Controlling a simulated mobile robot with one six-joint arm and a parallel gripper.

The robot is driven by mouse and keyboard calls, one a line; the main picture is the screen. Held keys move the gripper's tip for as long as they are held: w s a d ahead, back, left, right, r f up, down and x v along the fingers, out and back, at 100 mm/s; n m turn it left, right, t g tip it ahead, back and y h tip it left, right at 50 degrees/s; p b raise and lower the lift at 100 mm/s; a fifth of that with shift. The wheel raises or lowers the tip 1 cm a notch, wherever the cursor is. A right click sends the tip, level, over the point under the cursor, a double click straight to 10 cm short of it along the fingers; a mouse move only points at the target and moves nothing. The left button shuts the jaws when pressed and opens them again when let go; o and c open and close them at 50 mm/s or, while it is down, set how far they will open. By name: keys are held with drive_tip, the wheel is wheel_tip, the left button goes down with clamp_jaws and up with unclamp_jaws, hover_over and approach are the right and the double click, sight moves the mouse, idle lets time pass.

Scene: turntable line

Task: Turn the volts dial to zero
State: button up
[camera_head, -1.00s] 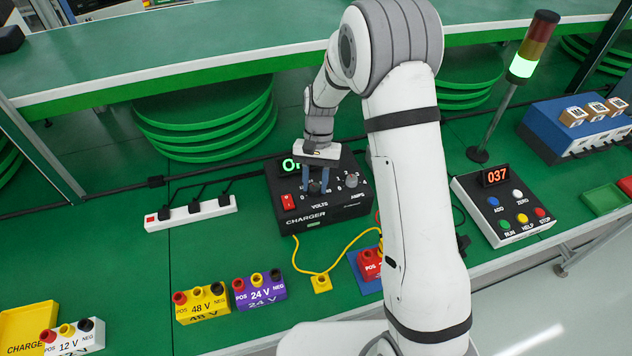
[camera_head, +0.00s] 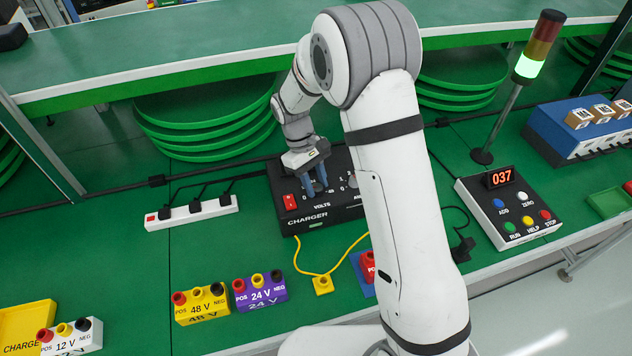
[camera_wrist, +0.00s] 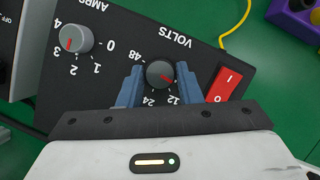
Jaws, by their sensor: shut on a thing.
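The black charger (camera_head: 345,212) stands on the green bench in the head view, and its face shows upside down in the wrist view (camera_wrist: 85,95). My gripper (camera_wrist: 160,82) is shut on the volts dial, one blue finger on each side. In the head view my gripper (camera_head: 316,182) hides most of the dial.
The amps dial (camera_wrist: 75,38) and the red rocker switch (camera_wrist: 229,83) flank the volts dial closely. A yellow cable (camera_head: 333,262) runs in front of the charger. A white power strip (camera_head: 192,214) lies left of it.

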drive_tip(key=shift+s+n+t+h, duration=0.1)
drive_tip(key=shift+n+t+h, duration=0.4)
drive_tip(key=shift+n, duration=1.1)
drive_tip(key=o, duration=1)
drive_tip(key=shift+c, duration=0.2)
drive_tip(key=v, duration=0.7)
drive_tip(key=shift+a+r+b, duration=0.15)
drive_tip(key=shift+r+b, duration=0.25)
drive_tip(key=shift+b, duration=0.05)
